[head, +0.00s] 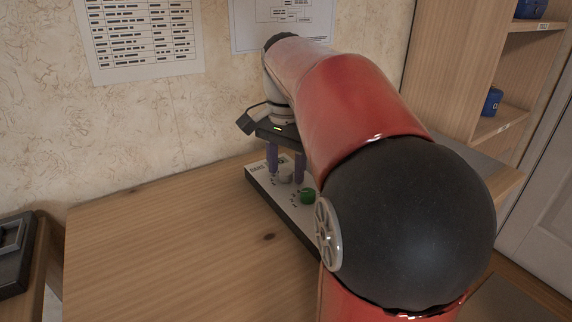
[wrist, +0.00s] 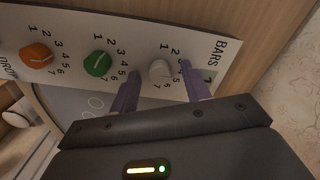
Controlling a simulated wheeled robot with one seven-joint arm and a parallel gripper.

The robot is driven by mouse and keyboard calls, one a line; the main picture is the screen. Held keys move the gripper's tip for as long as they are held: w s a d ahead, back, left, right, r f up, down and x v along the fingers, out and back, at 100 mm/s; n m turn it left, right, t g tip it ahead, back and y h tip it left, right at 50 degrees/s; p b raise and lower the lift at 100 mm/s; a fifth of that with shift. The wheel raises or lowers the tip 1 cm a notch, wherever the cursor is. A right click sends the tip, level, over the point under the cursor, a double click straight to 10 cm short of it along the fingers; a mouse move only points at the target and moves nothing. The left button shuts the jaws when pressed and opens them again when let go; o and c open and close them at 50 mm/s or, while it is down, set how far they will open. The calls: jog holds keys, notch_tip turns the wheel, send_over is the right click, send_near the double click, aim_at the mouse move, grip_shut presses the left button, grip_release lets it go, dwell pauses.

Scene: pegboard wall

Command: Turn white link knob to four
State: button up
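The white knob (wrist: 160,71) is on a pale control panel (wrist: 205,52); it also shows in the head view (head: 285,175). Digits are printed around it, partly hidden by my fingers, and its pointer direction is too small to tell. My gripper (wrist: 158,84) has two purple fingers, one to each side of the white knob, with gaps visible between fingers and knob. In the head view my gripper (head: 286,160) points down over the panel with its fingers apart around the white knob.
A green knob (wrist: 97,64) and an orange knob (wrist: 37,56) sit on the same panel, left of the white one. The panel's end reads "BARS". The wooden tabletop (head: 170,235) left of the panel is clear. Wooden shelves (head: 475,60) stand at right.

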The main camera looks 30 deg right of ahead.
aim_at(286, 171)
notch_tip(286, 171, up, 8)
jog(key=shift+f, duration=0.1)
dwell(0.5)
dwell(0.4)
